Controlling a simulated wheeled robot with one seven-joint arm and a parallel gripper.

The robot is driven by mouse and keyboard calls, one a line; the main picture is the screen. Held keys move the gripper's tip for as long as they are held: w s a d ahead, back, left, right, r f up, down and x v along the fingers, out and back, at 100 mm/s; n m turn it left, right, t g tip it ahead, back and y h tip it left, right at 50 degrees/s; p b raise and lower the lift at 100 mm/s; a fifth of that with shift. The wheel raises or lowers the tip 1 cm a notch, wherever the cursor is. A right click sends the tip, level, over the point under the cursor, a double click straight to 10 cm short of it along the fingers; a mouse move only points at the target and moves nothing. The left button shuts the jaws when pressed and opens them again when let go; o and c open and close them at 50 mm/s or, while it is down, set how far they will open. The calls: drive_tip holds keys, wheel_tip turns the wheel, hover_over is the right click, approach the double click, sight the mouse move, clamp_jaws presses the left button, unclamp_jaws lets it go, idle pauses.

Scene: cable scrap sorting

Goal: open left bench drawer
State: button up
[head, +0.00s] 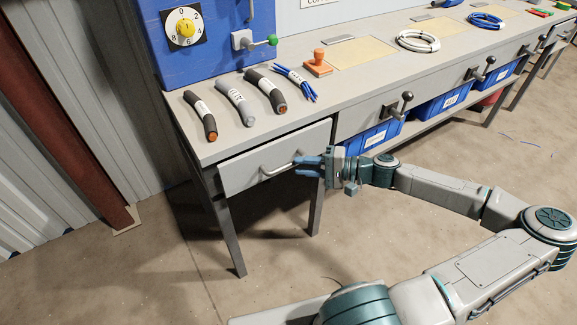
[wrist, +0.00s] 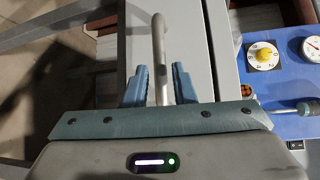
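The left bench drawer (head: 244,172) is a grey front under the bench top's left end, and it looks closed. Its handle (head: 278,170) is a grey metal bar, seen also in the wrist view (wrist: 159,42). My gripper (head: 308,167) is at the right end of this handle, with its blue fingers pointing left along the drawer front. In the wrist view my gripper (wrist: 160,80) has one finger on each side of the bar. A narrow gap shows on both sides, so the fingers are open around the handle and not pressed on it.
Cable pieces (head: 201,115) and an orange stamp (head: 318,64) lie on the bench top (head: 300,107). A blue box with a dial (head: 186,28) stands at the back left. Blue bins (head: 370,134) sit under the bench to the right. The floor before the drawer is clear.

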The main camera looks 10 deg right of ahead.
sight(289, 163)
drive_tip(key=shift+x, duration=2.35)
clamp_jaws()
